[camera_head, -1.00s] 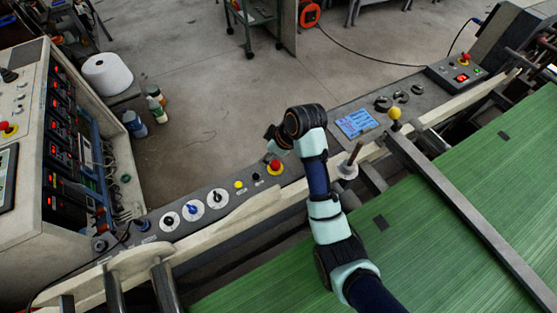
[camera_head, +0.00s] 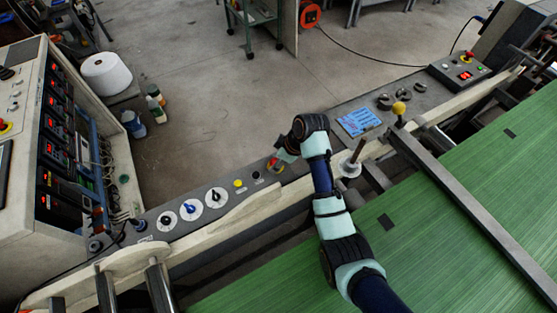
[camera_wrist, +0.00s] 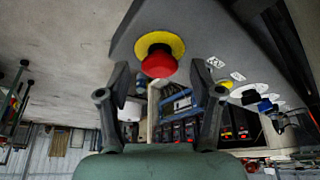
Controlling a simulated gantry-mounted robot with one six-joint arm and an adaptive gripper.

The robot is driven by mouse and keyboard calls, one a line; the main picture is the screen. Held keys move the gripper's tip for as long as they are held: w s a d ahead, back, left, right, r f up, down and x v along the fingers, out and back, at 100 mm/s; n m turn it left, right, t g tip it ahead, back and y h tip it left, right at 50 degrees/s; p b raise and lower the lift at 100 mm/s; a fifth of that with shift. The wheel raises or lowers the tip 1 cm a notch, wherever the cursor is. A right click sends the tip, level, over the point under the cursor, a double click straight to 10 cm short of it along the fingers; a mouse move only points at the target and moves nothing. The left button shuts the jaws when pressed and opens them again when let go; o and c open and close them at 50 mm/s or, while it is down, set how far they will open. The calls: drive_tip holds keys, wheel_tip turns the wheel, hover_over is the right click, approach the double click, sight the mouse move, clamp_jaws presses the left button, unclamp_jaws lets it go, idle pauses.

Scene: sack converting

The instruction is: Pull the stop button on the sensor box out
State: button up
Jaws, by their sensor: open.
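A red mushroom stop button with a yellow collar (camera_wrist: 158,62) stands on the grey control panel, close in front of my gripper (camera_wrist: 160,78) in the wrist view. The two fingers are open, one on each side of the button in the picture, with gaps visible; I see no contact. In the head view my gripper (camera_head: 282,161) is over this button (camera_head: 272,166) and covers most of it. Another red stop button (camera_head: 466,58) sits on a small grey box (camera_head: 458,70) at the upper right. No readable label tells which is the sensor box.
Beside the near button are a yellow button (camera_head: 239,184) and several dials (camera_head: 190,209). A blue screen (camera_head: 358,122) lies to the right. A yellow-knobbed lever (camera_head: 399,108) and an upright metal pin (camera_head: 355,155) stand near my arm. Green sheeting (camera_head: 460,220) runs below.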

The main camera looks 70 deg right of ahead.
drive_tip(key=shift+c, duration=0.2)
clamp_jaws()
drive_tip(key=r+p, duration=0.1)
drive_tip(key=p, duration=0.2)
drive_tip(key=shift+r, duration=0.3)
drive_tip(key=shift+f, duration=0.15)
drive_tip(key=shift+o, duration=0.2)
unclamp_jaws()
drive_tip(key=shift+f, duration=0.1)
drive_tip(key=v, duration=0.7)
drive_tip(key=shift+r, duration=0.25)
